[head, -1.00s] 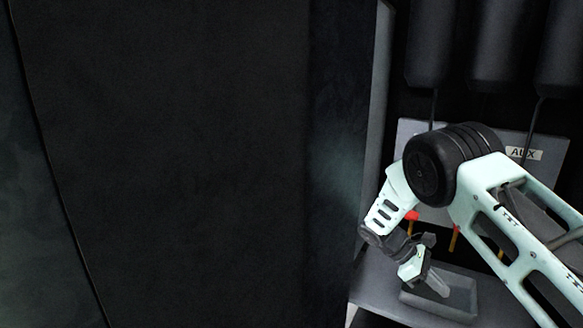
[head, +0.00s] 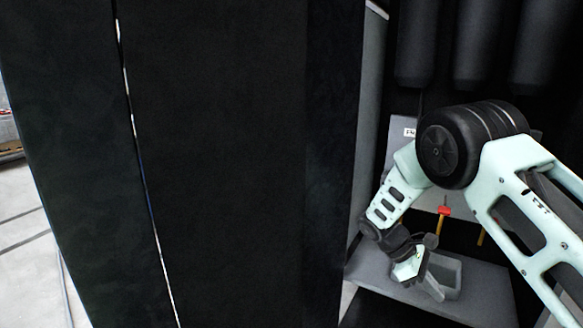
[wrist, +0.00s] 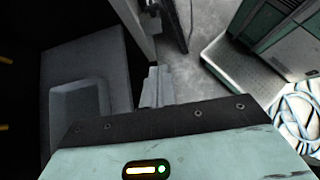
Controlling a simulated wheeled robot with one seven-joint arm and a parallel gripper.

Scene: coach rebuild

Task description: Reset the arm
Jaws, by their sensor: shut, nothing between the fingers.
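My arm reaches in from the right of the head view, bent at a black joint, with its forearm hanging down. My gripper (head: 436,290) is at its lower end, in front of a grey shelf with a shallow tray (head: 450,272). In the wrist view my gripper (wrist: 157,82) shows as grey fingers close together, with nothing between them. The grey shelf with the raised tray shape (wrist: 80,105) lies to the left of the fingers there. I cannot tell the gap between gripper and tray exactly.
A large dark panel (head: 220,150) fills the left and middle of the head view. Several black cylinders (head: 425,45) hang at the upper right. A red-topped handle (head: 443,212) is behind my arm. Pale open floor (head: 30,240) shows at far left. The wrist view shows a green cabinet (wrist: 285,35).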

